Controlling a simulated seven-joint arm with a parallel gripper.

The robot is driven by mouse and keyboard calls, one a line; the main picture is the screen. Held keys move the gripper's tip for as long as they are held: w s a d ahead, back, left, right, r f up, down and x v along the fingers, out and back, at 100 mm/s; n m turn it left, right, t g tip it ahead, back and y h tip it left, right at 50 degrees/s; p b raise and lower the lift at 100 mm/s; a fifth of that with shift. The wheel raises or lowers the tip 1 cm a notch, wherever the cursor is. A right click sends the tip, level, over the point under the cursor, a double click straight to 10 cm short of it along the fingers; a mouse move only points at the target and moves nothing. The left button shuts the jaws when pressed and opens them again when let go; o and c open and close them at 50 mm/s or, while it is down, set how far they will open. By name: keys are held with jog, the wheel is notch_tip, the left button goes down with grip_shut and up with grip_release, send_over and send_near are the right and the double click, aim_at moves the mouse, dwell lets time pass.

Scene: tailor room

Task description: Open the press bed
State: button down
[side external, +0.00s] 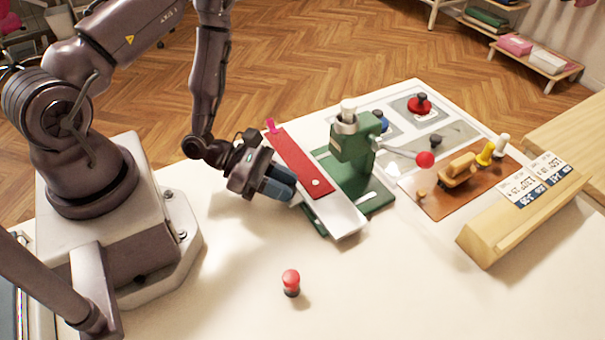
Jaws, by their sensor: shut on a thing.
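A green press (354,150) stands near the middle of the table, with a red ball (425,159) on the end of its lever at the right. The pale press bed (346,220) sticks out at the press's front left on a green base. A red strip (300,160) with a snap-like dot and a pink tab at its far end lies along the bed. My gripper (281,184) is at the left edge of the bed, beside the red strip. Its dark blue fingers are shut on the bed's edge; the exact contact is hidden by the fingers.
A small red-topped stamp (291,280) stands alone in front. Behind the press lies a grey tray (450,112) with a red-knobbed piece (419,104). To the right are a brown mat (437,203) with wooden-handled tools and a wooden card holder (515,222). The front table is mostly clear.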

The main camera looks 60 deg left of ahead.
jog(key=shift+s, duration=0.35)
jog(key=c, duration=1.3)
grip_release()
jog(key=shift+o, duration=0.2)
jog(key=shift+a, duration=0.1)
jog(key=v, duration=1.3)
